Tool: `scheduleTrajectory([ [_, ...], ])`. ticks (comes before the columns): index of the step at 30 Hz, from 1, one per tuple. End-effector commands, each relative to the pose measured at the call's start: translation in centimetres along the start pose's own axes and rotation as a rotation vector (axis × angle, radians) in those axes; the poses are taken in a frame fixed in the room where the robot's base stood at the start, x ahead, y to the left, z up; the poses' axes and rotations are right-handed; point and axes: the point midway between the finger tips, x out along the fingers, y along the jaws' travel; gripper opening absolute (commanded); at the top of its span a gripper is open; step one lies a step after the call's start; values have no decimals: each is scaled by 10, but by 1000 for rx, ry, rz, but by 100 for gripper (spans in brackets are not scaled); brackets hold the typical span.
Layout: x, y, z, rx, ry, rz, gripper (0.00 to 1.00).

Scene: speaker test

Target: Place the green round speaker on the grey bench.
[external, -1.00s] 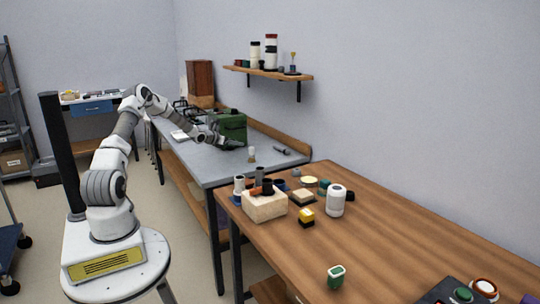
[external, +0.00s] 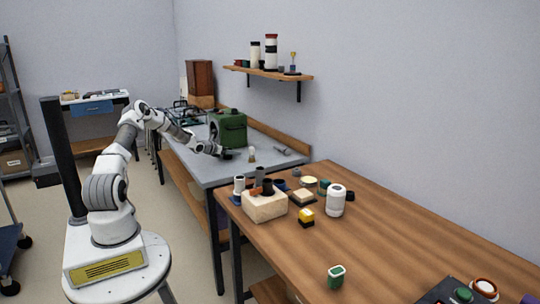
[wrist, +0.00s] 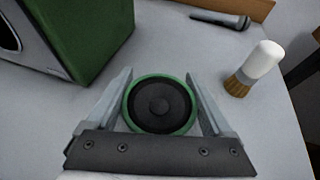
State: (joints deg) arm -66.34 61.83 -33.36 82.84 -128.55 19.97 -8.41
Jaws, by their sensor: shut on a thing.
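The green round speaker (wrist: 160,104), a dark disc with a green rim, sits between the two fingers of my gripper (wrist: 161,100) in the wrist view. The gripper is shut on it. In the external view my gripper (external: 226,154) is low over the near part of the grey bench (external: 222,174), in front of the large green box. The speaker cannot be made out clearly there. The grey bench surface (wrist: 278,130) surrounds the gripper in the wrist view. I cannot tell whether the speaker touches the bench.
The large green box (external: 230,128) stands just behind my gripper. The bench's near corner is clear. A wooden table (external: 400,240) with several small items adjoins it.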

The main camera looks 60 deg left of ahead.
Motion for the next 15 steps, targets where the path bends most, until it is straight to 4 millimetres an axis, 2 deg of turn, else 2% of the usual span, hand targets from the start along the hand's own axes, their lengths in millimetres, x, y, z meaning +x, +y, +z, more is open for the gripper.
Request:
scheduleTrajectory([
  [1, 1, 0, -2, 2, -2, 0, 4],
  [2, 1, 0, -2, 1, 0, 0, 91],
  [3, 1, 0, -1, 0, 0, 0, 98],
  [15, -5, 0, 3, 0, 1, 0, 100],
])
